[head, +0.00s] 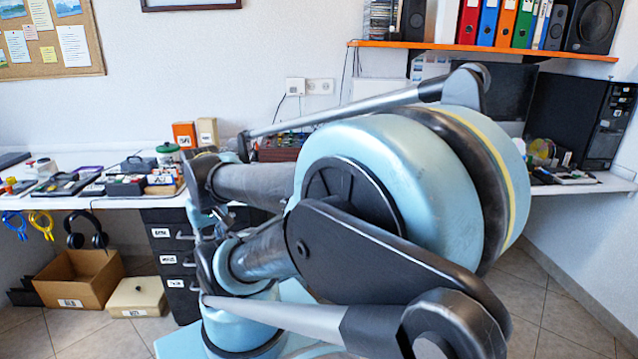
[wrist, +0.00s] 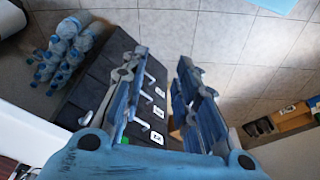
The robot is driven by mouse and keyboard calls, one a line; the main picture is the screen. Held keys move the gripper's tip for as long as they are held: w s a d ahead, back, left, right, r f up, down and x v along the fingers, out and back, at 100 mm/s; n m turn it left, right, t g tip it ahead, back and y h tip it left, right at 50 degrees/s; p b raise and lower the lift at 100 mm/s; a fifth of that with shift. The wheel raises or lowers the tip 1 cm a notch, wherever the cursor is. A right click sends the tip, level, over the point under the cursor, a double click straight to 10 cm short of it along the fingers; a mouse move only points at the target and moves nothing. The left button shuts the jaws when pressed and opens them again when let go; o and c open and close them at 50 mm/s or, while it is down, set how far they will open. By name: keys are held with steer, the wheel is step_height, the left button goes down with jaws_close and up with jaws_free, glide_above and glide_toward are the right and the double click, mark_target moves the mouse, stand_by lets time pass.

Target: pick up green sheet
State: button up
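I cannot make out a green sheet for certain in either view. A small green patch (wrist: 124,140) shows low in the wrist view, beside the left finger; it is too small to identify. My gripper (wrist: 162,60) is open in the wrist view, its two blue-grey fingers apart. Only the dark drawer unit and the tiled floor show between them, so it is empty. In the head view my arm fills the middle and right and hides much of the desk, and I cannot make out the fingertips.
A long white desk (head: 120,203) holds small items at the left. A black drawer unit (head: 172,235), also in the wrist view (wrist: 95,80), stands below. A cardboard box (head: 80,285) is on the floor. Bottles (wrist: 68,45) cluster beside the drawers. An orange shelf (head: 480,47) carries binders.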

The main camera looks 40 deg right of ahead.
steer(key=w+d+r+m+g+h, duration=0.2)
steer(key=w+d+r, duration=0.7)
steer(key=w+d, duration=0.15)
steer(key=w+d+r+m+g+h, duration=0.1)
steer(key=w+d+r+m+h, duration=0.15)
steer(key=w+d+r, duration=0.7)
steer(key=w+d+f+m+g, duration=0.1)
steer(key=w+d, duration=0.2)
steer(key=d, duration=0.4)
steer(key=w+d+m+g, duration=0.1)
steer(key=w+d, duration=0.1)
steer(key=d, duration=0.5)
steer(key=x, duration=1.1)
steer(key=shift+w+a+f, duration=0.15)
steer(key=shift+a+f, duration=0.05)
steer(key=shift+f, duration=0.1)
steer(key=shift+x, duration=2.6)
steer(key=shift+w, duration=0.15)
steer(key=shift+c, duration=0.3)
jaws_close()
